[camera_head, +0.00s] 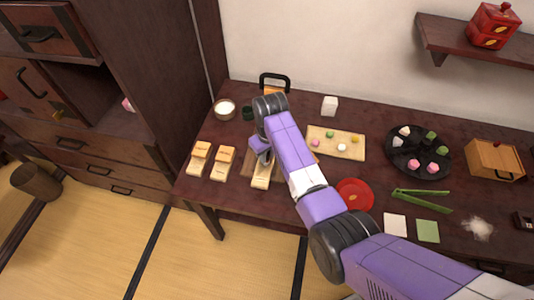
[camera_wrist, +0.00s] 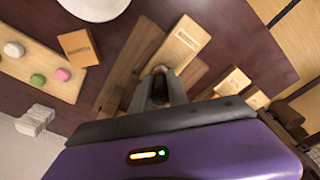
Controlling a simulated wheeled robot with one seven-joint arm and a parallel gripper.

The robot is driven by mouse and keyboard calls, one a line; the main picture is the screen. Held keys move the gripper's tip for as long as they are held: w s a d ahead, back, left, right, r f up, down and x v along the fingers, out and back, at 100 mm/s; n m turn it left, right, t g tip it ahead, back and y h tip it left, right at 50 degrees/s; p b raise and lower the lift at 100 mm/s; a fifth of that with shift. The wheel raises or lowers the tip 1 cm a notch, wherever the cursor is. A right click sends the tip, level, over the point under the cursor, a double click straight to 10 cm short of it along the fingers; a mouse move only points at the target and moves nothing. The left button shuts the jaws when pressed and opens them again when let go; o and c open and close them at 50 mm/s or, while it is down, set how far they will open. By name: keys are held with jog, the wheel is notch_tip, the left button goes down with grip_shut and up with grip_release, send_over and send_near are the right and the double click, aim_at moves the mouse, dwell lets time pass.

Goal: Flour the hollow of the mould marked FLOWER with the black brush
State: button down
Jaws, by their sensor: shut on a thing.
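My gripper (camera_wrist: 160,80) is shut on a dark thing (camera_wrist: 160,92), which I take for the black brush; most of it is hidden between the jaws. In the head view my gripper (camera_head: 262,152) is partly hidden by my arm. A pale wooden mould (camera_wrist: 182,44) lies just beyond the fingertips, on brown wooden slats (camera_wrist: 133,65); it also shows in the head view (camera_head: 261,178). Two more pale moulds, a left one (camera_head: 198,158) and a right one (camera_head: 221,163), stand to the left. Their labels are too small to read. A bowl of white powder (camera_head: 224,108) stands behind them.
A board with sweets (camera_head: 352,136), a white block (camera_head: 329,105), a red plate (camera_head: 354,194) and a black tray with sweets (camera_head: 419,152) lie to the right. A small dark cup (camera_head: 248,113) stands beside the bowl. A labelled wooden block (camera_wrist: 78,48) lies near the board.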

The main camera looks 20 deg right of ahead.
jog(key=shift+w+a, duration=0.15)
jog(key=shift+a, duration=0.1)
jog(key=shift+d, duration=0.25)
jog(key=shift+s+a+p, duration=0.25)
jog(key=shift+p, duration=0.4)
jog(key=shift+d, duration=0.3)
jog(key=shift+w+a, duration=0.25)
jog(key=shift+a, duration=0.1)
jog(key=shift+d, duration=0.3)
dwell(0.3)
jog(key=shift+s+a+p, duration=0.25)
jog(key=shift+s+p, duration=0.05)
jog(key=shift+p, duration=0.3)
jog(key=shift+w+d, duration=0.15)
jog(key=shift+w, duration=0.05)
dwell(0.4)
